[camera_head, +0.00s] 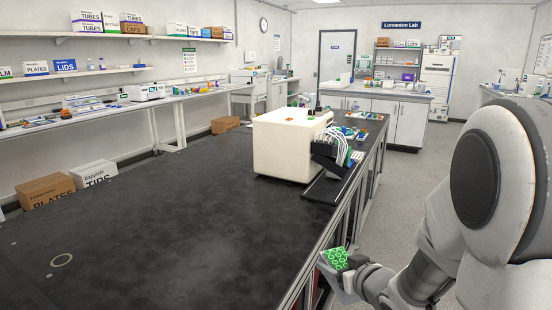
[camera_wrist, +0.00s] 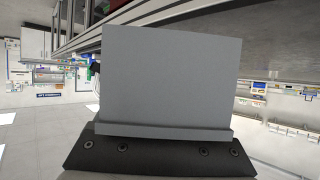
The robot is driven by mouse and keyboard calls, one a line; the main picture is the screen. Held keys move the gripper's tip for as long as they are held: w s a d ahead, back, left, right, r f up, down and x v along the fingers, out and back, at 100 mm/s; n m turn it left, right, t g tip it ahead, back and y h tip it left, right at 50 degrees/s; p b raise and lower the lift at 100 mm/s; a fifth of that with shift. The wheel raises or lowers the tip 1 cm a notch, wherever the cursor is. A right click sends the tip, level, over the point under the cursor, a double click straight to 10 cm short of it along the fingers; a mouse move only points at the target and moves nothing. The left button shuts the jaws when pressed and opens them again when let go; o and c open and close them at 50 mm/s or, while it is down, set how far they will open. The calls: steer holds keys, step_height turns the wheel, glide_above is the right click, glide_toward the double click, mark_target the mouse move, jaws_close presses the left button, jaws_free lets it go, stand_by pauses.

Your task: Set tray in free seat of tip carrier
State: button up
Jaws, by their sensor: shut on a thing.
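The tray (camera_head: 337,259) has a green top with round marks and a pale grey body. My gripper (camera_head: 350,272) is shut on it and holds it beside the front right edge of the black bench. In the wrist view the tray's plain grey face (camera_wrist: 170,80) fills the middle, with my dark gripper part (camera_wrist: 160,155) below it. The tip carrier and its free seat cannot be made out for certain. A dark low deck (camera_head: 325,188) with small white and blue parts lies on the bench beside the cream machine (camera_head: 285,145).
The black bench top (camera_head: 170,230) is broad and mostly bare at the left and front. More small coloured items (camera_head: 358,128) lie beyond the machine. The aisle floor (camera_head: 405,185) right of the bench is clear. Cartons (camera_head: 95,174) stand on the floor at left.

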mark_target(337, 259)
step_height(337, 259, up, 11)
steer(key=p, duration=1)
steer(key=shift+a+r+p, duration=0.1)
steer(key=shift+r+p, duration=0.05)
steer(key=shift+p, duration=0.2)
